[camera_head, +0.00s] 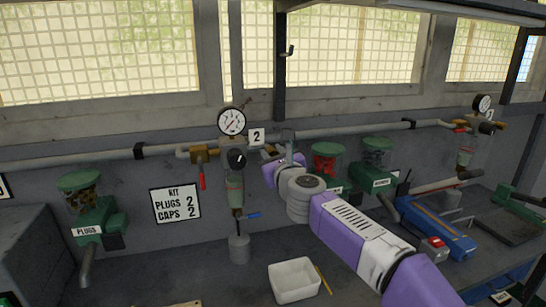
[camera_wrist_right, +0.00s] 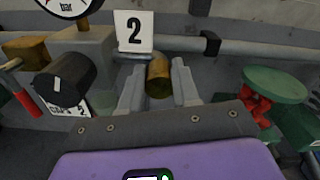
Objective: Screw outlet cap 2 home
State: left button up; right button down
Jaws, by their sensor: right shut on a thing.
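The brass outlet cap (camera_wrist_right: 158,76) is between the two fingers of my right gripper (camera_wrist_right: 157,82) in the right wrist view, just below the white "2" plate (camera_wrist_right: 134,31). In the head view my right gripper (camera_head: 277,157) reaches the right side of valve block 2, under its "2" plate (camera_head: 256,137). The gripper is shut on the cap. The block (camera_wrist_right: 88,50) carries a pressure gauge (camera_head: 232,121) on top and a black knob (camera_head: 237,158) on its front. The cap's threads and the outlet end are hidden. My left gripper is not in view.
A green dispenser (camera_head: 327,166) with red parts stands close right of my gripper. Another green dispenser (camera_head: 93,207) marked PLUGS is at the left. A red-handled valve (camera_head: 201,177) hangs left of the block. A white tray (camera_head: 294,282) lies on the bench below.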

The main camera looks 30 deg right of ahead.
dwell(0.4)
jog(key=c, duration=0.8)
grip_release()
jog(key=v, duration=0.7)
jog(key=shift+s, duration=0.25)
